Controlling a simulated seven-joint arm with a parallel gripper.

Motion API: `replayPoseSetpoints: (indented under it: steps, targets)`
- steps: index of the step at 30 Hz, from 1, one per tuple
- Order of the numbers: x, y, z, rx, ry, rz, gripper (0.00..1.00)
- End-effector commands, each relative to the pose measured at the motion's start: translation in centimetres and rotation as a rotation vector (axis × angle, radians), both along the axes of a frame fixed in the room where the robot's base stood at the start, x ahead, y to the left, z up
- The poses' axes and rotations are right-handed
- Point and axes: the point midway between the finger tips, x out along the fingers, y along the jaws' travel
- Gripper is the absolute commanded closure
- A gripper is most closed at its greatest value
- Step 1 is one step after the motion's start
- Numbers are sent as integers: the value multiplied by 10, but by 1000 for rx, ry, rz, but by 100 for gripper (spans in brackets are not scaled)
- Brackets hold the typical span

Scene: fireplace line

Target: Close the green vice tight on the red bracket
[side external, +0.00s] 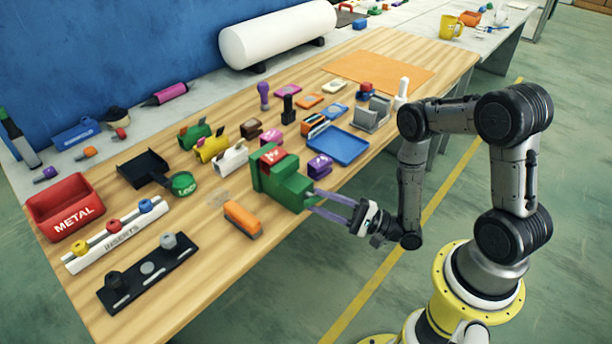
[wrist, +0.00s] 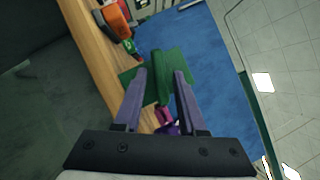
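The green vice (side external: 283,186) stands near the front edge of the wooden bench. The red bracket (side external: 272,155) sits in the top of it, between its jaws; whether the jaws touch it I cannot tell. My gripper (side external: 310,197) reaches in from the right, with its purple fingers at the vice's front right side. In the wrist view my gripper (wrist: 160,72) has its fingers apart, one on each side of a green part of the vice (wrist: 160,62). Narrow gaps seem to show beside that part. The bracket is not clear in the wrist view.
An orange block (side external: 242,219) lies left of the vice, and a purple block (side external: 320,166) stands close behind its right side. Yellow (side external: 211,148) and white clamps stand behind it. A blue tray (side external: 342,146) is farther right. The bench front beside the orange block is clear.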

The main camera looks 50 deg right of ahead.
Motion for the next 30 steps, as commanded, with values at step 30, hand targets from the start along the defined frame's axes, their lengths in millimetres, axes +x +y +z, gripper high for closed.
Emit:
replayPoseSetpoints:
  steps: [30]
  targets:
    - [-60, 0, 0, -2, 1, 2, 60]
